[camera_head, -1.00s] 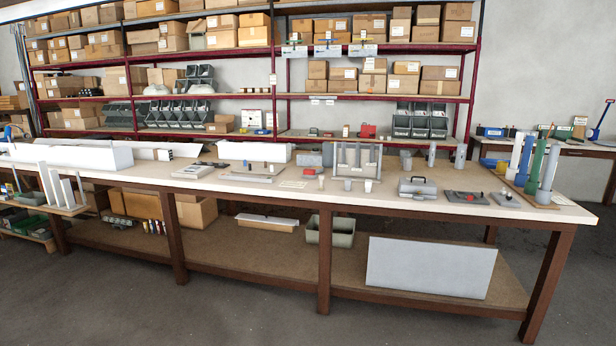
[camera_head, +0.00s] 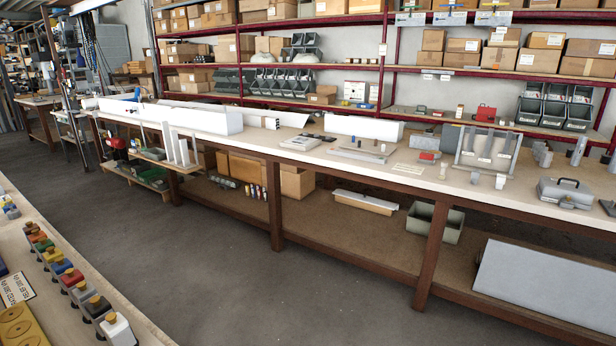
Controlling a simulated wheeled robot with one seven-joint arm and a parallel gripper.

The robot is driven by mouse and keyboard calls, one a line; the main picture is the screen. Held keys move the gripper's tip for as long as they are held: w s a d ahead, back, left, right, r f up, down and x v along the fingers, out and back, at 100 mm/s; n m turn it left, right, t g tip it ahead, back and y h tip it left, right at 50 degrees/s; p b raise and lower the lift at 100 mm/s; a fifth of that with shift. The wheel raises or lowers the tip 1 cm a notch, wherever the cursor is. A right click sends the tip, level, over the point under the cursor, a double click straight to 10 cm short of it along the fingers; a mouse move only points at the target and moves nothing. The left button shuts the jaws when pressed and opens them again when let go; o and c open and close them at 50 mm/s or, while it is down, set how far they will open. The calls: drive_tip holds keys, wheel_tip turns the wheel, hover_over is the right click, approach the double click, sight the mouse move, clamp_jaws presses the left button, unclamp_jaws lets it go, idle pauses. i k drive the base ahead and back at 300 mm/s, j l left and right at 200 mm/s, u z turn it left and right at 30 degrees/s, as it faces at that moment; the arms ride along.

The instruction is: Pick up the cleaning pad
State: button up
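I cannot pick out the cleaning pad for certain in this view. Small items lie on the long workbench (camera_head: 255,147), among them dark flat pieces (camera_head: 317,138), a small red block (camera_head: 427,156) and a grey toolbox (camera_head: 566,193). They are too small to tell whether one is a pad. A nearer bench (camera_head: 112,306) at the lower left carries a row of coloured blocks with knobs (camera_head: 68,276). My gripper is not in view.
A grey floor aisle (camera_head: 200,245) lies open between the two benches. Shelves with cardboard boxes (camera_head: 553,62) stand behind the long bench. Its lower shelf holds a grey-green bin (camera_head: 433,222) and a large pale panel (camera_head: 550,283). A yellow part (camera_head: 20,328) lies on the near bench.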

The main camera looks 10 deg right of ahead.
sight(425, 159)
drive_tip(key=i, duration=2.45)
drive_tip(key=i+z, duration=0.1)
drive_tip(key=i, duration=0.65)
drive_tip(key=i+j+z, duration=0.1)
drive_tip(key=i, duration=0.65)
